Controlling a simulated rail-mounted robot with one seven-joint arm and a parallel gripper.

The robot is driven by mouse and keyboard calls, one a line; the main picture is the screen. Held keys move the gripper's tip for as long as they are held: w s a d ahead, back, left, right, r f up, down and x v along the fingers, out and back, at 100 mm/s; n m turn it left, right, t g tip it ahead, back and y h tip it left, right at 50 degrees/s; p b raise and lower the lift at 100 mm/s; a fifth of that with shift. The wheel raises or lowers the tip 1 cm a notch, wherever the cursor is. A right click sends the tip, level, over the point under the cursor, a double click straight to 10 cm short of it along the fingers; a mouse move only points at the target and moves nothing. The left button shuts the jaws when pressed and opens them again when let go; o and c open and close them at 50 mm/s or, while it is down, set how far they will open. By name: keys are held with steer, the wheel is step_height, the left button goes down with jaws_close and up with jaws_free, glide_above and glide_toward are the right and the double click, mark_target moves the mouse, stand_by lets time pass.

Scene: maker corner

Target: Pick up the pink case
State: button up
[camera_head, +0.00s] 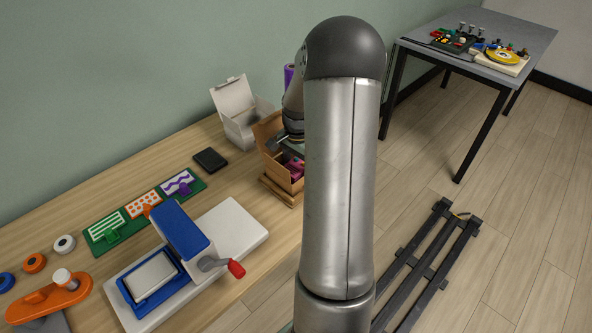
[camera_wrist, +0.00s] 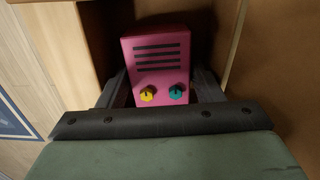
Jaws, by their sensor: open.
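The pink case (camera_wrist: 158,65) has dark slots, a yellow knob and a teal knob on its face. In the head view a bit of the pink case (camera_head: 294,168) shows inside the box, the rest hidden by the box and my arm. My gripper (camera_wrist: 163,86) is open and reaches into the box, with one dark finger on each side of the case. I cannot tell whether the fingers touch it.
Box walls stand close on both sides of the gripper. A black block (camera_head: 210,160), green stencil boards (camera_head: 105,233) and a blue-and-white press (camera_head: 180,245) occupy the bench.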

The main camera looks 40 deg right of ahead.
steer(key=shift+f, duration=0.25)
steer(key=c, duration=0.7)
steer(key=shift+r, duration=0.1)
